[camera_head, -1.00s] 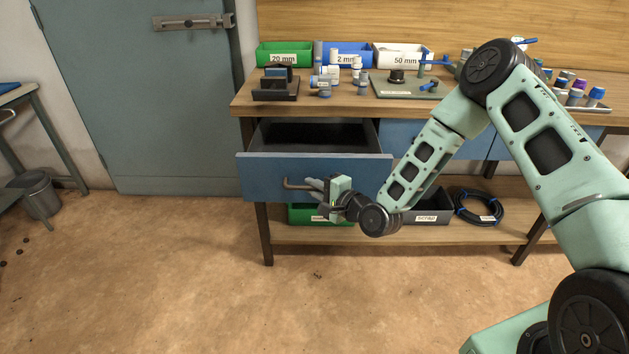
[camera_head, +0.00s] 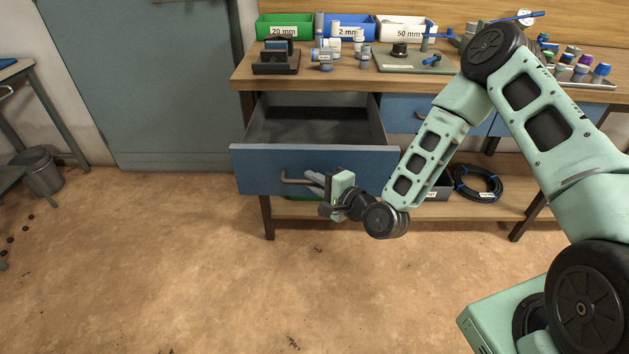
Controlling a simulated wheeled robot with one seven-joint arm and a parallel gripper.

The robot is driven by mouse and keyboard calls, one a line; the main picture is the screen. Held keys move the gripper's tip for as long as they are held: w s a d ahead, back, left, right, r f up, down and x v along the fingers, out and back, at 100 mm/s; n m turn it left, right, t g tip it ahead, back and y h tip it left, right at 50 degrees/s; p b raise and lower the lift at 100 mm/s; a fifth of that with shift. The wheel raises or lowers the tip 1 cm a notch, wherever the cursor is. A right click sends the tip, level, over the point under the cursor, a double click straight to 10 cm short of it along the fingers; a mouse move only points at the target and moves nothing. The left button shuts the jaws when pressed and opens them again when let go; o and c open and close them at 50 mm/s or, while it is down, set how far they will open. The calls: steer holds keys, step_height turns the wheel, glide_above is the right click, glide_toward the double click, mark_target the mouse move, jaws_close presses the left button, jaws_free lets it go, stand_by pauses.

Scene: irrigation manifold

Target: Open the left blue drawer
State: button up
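The left blue drawer (camera_head: 255,173) is pulled well out from under the workbench, and its dark, empty-looking inside shows from above. My wrist and forearm come in from the right, in front of the bench.
The wooden workbench (camera_head: 245,78) carries green, blue and white bins, fittings and a grey plate (camera_head: 405,64). Another blue drawer (camera_head: 405,117) on the right is shut. A lower shelf (camera_head: 480,212) holds a black hose coil (camera_head: 478,184).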

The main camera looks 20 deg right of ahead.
stand_by(0.3)
steer(key=shift+p+v, duration=2.65)
steer(key=shift+v, duration=6.1)
steer(key=shift+a, duration=0.1)
